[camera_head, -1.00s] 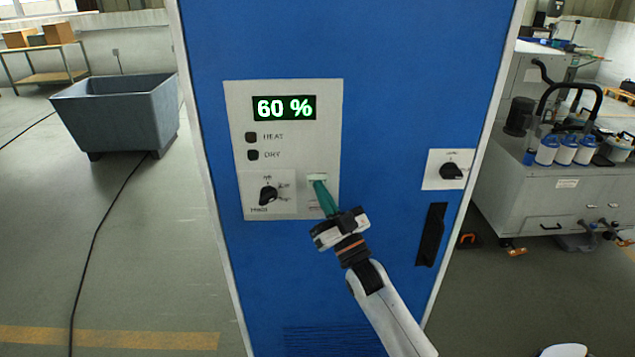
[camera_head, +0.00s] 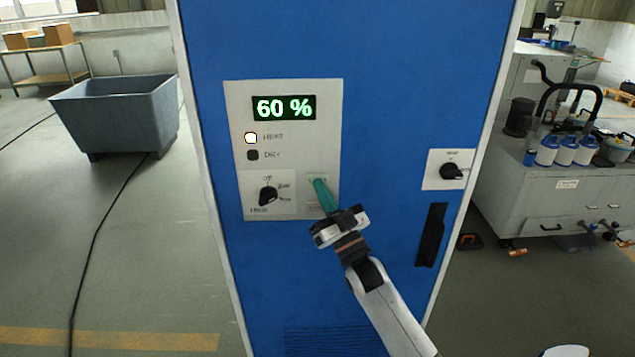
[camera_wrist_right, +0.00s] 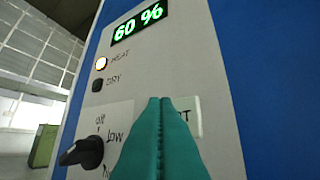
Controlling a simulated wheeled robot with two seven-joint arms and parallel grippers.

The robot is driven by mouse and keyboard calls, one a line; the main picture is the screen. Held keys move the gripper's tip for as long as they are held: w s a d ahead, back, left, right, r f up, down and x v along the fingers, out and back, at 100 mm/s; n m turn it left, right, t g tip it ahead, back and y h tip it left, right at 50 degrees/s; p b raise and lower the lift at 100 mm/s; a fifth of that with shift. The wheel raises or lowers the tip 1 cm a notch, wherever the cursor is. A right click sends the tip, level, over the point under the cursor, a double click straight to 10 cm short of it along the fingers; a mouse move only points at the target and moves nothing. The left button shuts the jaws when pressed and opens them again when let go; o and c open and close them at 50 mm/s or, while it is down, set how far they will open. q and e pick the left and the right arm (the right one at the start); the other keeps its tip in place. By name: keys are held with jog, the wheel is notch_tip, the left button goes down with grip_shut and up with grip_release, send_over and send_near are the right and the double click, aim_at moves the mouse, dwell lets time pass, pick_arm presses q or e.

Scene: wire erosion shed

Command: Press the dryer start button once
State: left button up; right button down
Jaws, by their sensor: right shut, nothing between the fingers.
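The dryer is a tall blue cabinet (camera_head: 400,80) with a grey control panel (camera_head: 293,92). My right gripper (camera_head: 319,183) is shut and empty, its green fingertips at the lower right of the panel, over the start button's place. In the right wrist view, the shut fingers (camera_wrist_right: 160,102) cover most of a pale button or plate (camera_wrist_right: 190,116), with the letters "RT" showing beside them. Whether the tips touch it cannot be told. The HEAT lamp (camera_head: 251,138) is lit white and the DRY lamp (camera_head: 253,155) is dark. My left gripper is not in view.
The display (camera_head: 284,108) reads 60 %. A black heat knob (camera_head: 268,195) sits left of my fingers. Another knob (camera_head: 451,171) and a black handle (camera_head: 431,235) are further right. A grey tub (camera_head: 115,115) stands at left, a grey machine (camera_head: 540,200) at right.

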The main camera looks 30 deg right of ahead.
jog(key=shift+s, duration=0.1)
jog(key=shift+s+a+p, duration=0.35)
jog(key=shift+s+a, duration=0.05)
jog(key=shift+s, duration=0.2)
jog(key=s+a, duration=0.1)
jog(key=s+p, duration=0.1)
jog(key=s, duration=0.1)
jog(key=s+a, duration=0.1)
jog(key=shift+s+a+p, duration=0.15)
jog(key=shift+a+p, duration=0.2)
jog(key=shift+f, duration=0.1)
dwell(0.8)
